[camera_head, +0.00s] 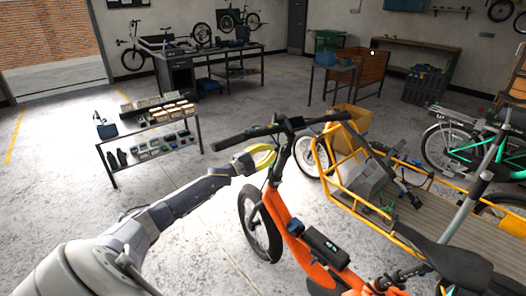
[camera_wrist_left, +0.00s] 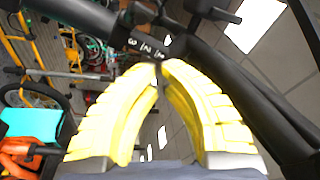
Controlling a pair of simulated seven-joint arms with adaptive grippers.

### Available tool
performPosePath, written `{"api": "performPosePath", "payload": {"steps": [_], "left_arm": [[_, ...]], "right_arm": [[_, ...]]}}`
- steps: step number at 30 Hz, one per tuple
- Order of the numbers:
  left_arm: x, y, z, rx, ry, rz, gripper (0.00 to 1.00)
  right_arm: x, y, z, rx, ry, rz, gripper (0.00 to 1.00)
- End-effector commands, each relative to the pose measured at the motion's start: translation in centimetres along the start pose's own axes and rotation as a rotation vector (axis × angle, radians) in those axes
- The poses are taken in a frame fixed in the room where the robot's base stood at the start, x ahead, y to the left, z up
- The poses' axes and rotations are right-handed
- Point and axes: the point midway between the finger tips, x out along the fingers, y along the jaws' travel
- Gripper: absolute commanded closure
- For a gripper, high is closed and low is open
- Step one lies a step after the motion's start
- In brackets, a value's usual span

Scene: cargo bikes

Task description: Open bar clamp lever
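The orange bike (camera_head: 297,240) stands in front of me with its black handlebar (camera_head: 245,134). My left gripper (camera_head: 274,152) has yellow fingers and reaches in from the left to the front of the bike's dark stem (camera_head: 282,160). In the left wrist view, the gripper's fingertips (camera_wrist_left: 160,66) almost meet just below the lettered black stem (camera_wrist_left: 145,46). A thin dark piece, seemingly the bar clamp lever (camera_wrist_left: 163,82), shows between the fingers. The fingers hide most of it. My right gripper is not in view.
A yellow cargo frame (camera_head: 345,190) with a wooden deck stands close on the right. A low shelf (camera_head: 150,140) with small parts stands back left. Bare floor lies between the shelf and the bike. A green bike (camera_head: 480,150) is at the far right.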

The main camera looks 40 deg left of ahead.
Motion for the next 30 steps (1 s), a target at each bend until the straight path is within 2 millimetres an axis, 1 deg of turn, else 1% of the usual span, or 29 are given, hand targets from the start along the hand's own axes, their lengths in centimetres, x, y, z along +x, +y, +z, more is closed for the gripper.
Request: {"api": "performPosePath", "payload": {"steps": [1,6,12,15,21,27,29,30], "left_arm": [[-1.4,0.1,0.7,0.002,-0.010,0.006,1.00],[-4.2,-0.2,1.0,0.001,-0.009,0.007,1.00],[-6.9,-0.6,1.3,0.003,-0.009,0.006,1.00],[-8.0,-0.7,1.4,0.002,-0.009,0.004,1.00],[-9.3,-0.9,1.6,0.002,-0.008,0.004,1.00],[-9.7,-0.9,1.6,-0.004,-0.008,0.004,1.00],[-9.8,-0.8,2.0,-0.010,-0.025,0.009,1.00],[-9.8,-0.7,2.5,-0.016,-0.045,0.015,1.00]], "right_arm": [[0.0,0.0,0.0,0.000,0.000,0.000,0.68],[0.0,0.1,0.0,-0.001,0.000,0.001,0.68],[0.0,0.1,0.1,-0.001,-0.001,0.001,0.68],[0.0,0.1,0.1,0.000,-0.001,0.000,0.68],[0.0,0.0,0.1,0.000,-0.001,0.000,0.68],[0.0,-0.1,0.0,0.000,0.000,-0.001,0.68],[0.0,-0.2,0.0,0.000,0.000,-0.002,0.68],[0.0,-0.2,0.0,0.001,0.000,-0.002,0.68]]}}
